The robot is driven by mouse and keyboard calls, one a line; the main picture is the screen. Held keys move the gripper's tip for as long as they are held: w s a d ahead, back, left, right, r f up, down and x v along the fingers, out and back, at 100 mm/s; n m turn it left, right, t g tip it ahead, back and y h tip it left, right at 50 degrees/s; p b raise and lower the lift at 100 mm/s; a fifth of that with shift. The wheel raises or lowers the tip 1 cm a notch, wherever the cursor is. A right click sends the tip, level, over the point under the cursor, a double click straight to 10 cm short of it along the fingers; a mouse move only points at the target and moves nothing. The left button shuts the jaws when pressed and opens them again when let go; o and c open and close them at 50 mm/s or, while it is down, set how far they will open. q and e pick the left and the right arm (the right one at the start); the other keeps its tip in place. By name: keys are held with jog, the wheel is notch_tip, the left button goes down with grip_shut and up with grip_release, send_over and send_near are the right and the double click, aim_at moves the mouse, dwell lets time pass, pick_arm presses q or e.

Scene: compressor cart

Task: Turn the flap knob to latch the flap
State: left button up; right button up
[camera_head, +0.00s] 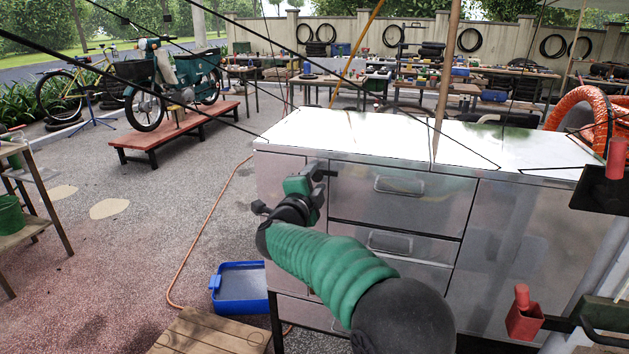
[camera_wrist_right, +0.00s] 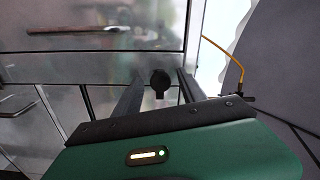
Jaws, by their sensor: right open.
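A small dark knob (camera_wrist_right: 160,82) shows in the right wrist view, in front of a grey metal panel (camera_wrist_right: 130,66). I take it for the flap knob. My right gripper (camera_wrist_right: 159,88) is open, with one finger on each side of the knob; I cannot tell whether either finger touches it. In the head view my right gripper (camera_head: 322,174) is at the upper left of the metal cabinet's front, close to the panel (camera_head: 280,178). The knob is hidden there by the gripper. My left gripper is out of view.
The metal cabinet (camera_head: 400,218) has a white top (camera_head: 345,130) and drawers with bar handles. A blue tray (camera_head: 240,284) lies on the ground at its left, beside an orange hose (camera_head: 196,252). Orange coiled hose (camera_head: 583,100) is at the right. Open gravel lies left.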

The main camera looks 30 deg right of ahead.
jog(key=v, duration=1.7)
jog(key=shift+p, duration=0.4)
jog(key=shift+w+f, duration=0.1)
jog(key=shift+w, duration=0.1)
